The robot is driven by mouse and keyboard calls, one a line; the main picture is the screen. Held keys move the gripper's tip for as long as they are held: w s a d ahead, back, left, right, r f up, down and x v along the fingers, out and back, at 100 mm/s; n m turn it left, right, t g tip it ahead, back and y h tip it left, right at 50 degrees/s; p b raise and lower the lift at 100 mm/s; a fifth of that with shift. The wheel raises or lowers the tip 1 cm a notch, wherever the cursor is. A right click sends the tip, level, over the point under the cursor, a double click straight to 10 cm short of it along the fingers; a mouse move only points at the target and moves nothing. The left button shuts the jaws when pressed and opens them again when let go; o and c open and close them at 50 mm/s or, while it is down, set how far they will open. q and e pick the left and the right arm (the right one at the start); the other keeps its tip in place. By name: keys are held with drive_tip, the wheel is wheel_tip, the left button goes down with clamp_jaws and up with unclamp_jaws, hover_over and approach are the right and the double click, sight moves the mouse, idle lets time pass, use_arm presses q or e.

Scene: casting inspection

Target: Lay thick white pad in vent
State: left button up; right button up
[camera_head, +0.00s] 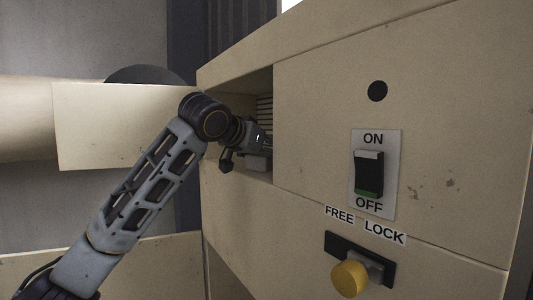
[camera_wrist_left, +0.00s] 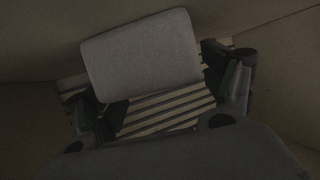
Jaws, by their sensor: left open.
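The thick pad (camera_wrist_left: 145,55) looks pale grey in the dim light of the left wrist view. It lies tilted against the slatted vent (camera_wrist_left: 165,112) and covers its upper part; several slats show bare below it. My left gripper (camera_wrist_left: 165,92) is open, one finger at each side of the pad's lower end, with gaps visible. In the head view my left gripper (camera_head: 246,150) reaches inside the recess of the cabinet, where a few vent slats (camera_head: 265,108) show. A light grey piece by the gripper there may be the pad; I cannot tell. My right gripper is out of view.
The recess walls of the beige cabinet (camera_head: 310,110) stand close around my left gripper. An open beige door or panel (camera_head: 120,125) is at the left. The cabinet front carries an ON/OFF switch (camera_head: 369,172) and a yellow FREE/LOCK knob (camera_head: 349,279).

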use_arm(q)
drive_tip(key=shift+s+a+r, duration=0.2)
drive_tip(key=shift+s+a, duration=0.05)
drive_tip(key=shift+s, duration=0.15)
drive_tip(key=b+v, duration=0.3)
drive_tip(key=v, duration=0.8)
drive_tip(key=shift+f, duration=0.1)
